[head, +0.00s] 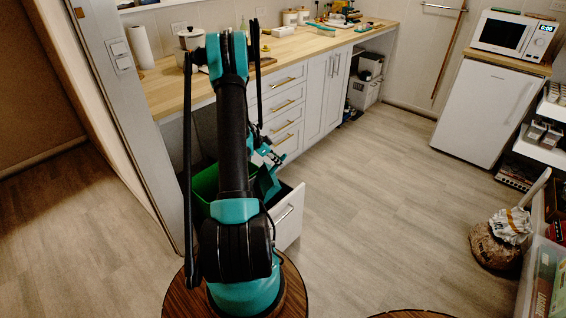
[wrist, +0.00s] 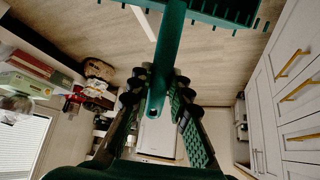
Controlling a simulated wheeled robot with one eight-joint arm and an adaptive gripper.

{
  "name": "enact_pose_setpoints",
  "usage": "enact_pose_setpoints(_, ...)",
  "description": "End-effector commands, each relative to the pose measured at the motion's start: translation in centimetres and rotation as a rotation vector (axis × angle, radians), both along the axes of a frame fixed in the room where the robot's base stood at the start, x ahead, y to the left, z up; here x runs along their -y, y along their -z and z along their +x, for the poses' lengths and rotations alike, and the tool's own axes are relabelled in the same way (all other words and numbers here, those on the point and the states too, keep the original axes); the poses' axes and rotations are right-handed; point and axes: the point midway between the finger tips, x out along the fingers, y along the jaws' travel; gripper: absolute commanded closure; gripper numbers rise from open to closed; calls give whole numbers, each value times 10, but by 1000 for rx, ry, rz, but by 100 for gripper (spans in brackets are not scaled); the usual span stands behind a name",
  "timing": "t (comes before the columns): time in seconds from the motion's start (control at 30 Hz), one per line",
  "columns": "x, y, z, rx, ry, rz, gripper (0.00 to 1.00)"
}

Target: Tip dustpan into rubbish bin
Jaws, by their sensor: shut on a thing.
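A dark teal dustpan (wrist: 222,10) shows at the top of the wrist view, cut off by the frame edge, with a row of teeth along its edge. Its handle (wrist: 170,48) runs down between the fingers of my gripper (wrist: 157,92), which is shut on it. In the head view my gripper (head: 264,152) is partly hidden behind my arm, and the dustpan (head: 268,182) shows low beside it. A green rubbish bin (head: 206,181) sits in a pulled-out drawer, mostly hidden by my arm. I cannot tell whether the dustpan is over the bin or what it holds.
The white drawer front (head: 289,216) stands out from the cabinets. The wooden counter (head: 175,90) runs along the back. A white fridge (head: 487,108) and a brown sack (head: 497,245) stand right. The middle floor is clear.

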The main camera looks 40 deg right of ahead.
Motion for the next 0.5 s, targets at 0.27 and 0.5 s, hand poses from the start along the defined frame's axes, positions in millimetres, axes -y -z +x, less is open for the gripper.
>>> enact_pose_setpoints(0.27, -23, -7, 12, -47, -3, -100, 100)
enact_pose_setpoints(0.5, -41, -13, 21, -89, -3, -187, 100)
